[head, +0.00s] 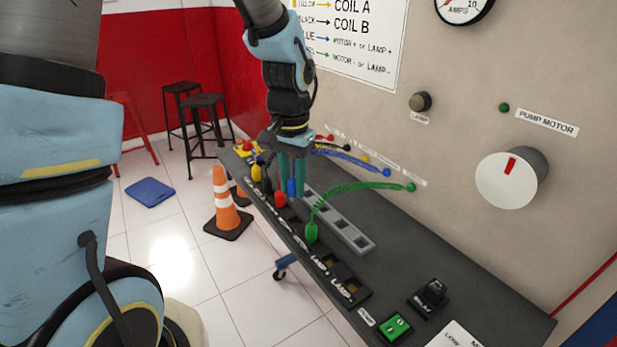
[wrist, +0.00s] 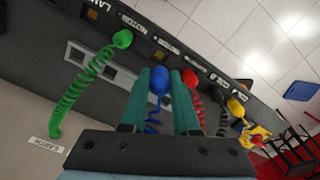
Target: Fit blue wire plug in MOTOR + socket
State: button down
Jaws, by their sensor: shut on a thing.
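My gripper (head: 291,172) is shut on the blue plug (head: 291,188), which hangs from it over the row of sockets on the dark bench. In the wrist view the blue plug (wrist: 160,80) sits between the two teal fingers, with its blue coiled wire trailing back toward the panel. An open socket (wrist: 161,55) with a brownish inside shows just beyond the plug, beside a partly legible MOTOR label (wrist: 166,44). The plug looks apart from this socket; its exact height above the bench cannot be told. The plug's lower end is not clearly seen.
The green plug (head: 311,231) stands on the far side of the socket from the red plug (head: 280,199). The yellow plug (head: 256,172) and black plug (wrist: 218,92) are farther along. Open LAMP sockets (head: 345,287) are nearer. A grey slotted rail (head: 345,231) runs behind.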

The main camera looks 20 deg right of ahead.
aim_at(294, 200)
jog(key=shift+f+b, duration=2)
jog(key=shift+f, duration=0.75)
jog(key=shift+f+b, duration=0.5)
jog(key=shift+f, duration=0.35)
jog(key=c, duration=0.9)
grip_release()
jog(key=shift+r, duration=0.1)
jog(key=shift+r+p, duration=2.4)
jog(key=shift+r, duration=0.3)
jog(key=shift+r, duration=0.1)
